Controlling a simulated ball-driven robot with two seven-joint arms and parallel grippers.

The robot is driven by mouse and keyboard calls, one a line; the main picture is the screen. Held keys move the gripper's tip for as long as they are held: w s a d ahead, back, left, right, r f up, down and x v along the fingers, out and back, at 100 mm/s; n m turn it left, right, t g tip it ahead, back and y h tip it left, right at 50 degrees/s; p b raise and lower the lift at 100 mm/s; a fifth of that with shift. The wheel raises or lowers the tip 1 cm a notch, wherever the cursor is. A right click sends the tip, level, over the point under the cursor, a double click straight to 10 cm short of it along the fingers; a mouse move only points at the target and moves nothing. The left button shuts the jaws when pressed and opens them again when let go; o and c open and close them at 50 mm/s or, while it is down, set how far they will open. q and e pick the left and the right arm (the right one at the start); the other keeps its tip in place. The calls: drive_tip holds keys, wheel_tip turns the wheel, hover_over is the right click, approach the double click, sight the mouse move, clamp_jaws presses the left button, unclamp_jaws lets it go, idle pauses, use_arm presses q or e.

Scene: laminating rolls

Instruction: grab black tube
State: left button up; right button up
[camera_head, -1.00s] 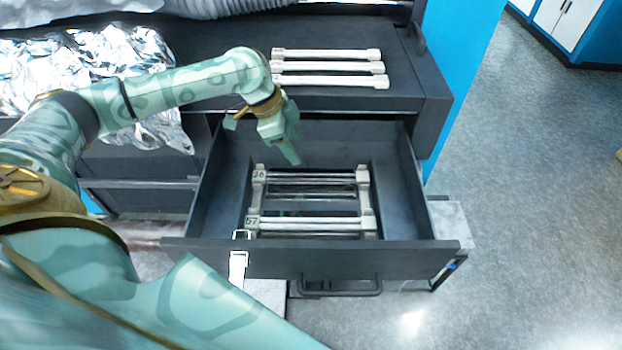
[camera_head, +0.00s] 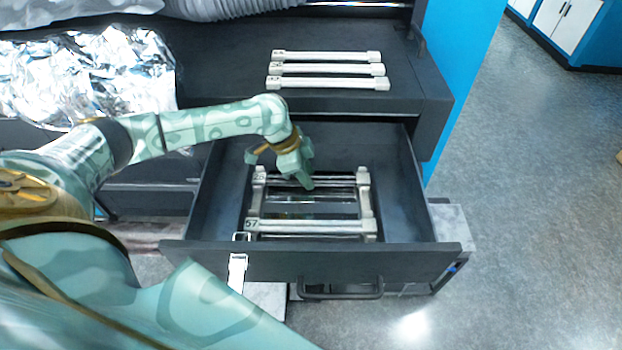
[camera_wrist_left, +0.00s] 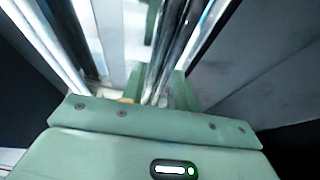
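A dark, shiny tube, which looks like the black tube (camera_head: 338,186), lies across the back of a pale rack in the open drawer. It also shows in the left wrist view (camera_wrist_left: 172,52), running lengthwise in front of the palm. My left gripper (camera_head: 307,184) points down into the drawer at this back tube and hides part of it. In the left wrist view its green fingers (camera_wrist_left: 158,82) stand apart with the tube near or between them. Whether they touch it I cannot tell. My right gripper is not in view.
The rack has pale end pieces (camera_head: 366,205) and a pale front bar (camera_head: 310,227) close by. The dark drawer (camera_head: 400,195) walls surround it. Three pale bars (camera_head: 328,69) lie on the dark top behind. Crumpled foil (camera_head: 90,75) is at the left.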

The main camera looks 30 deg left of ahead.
use_arm(q)
drive_tip(key=c, duration=0.5)
drive_tip(key=shift+r, duration=0.15)
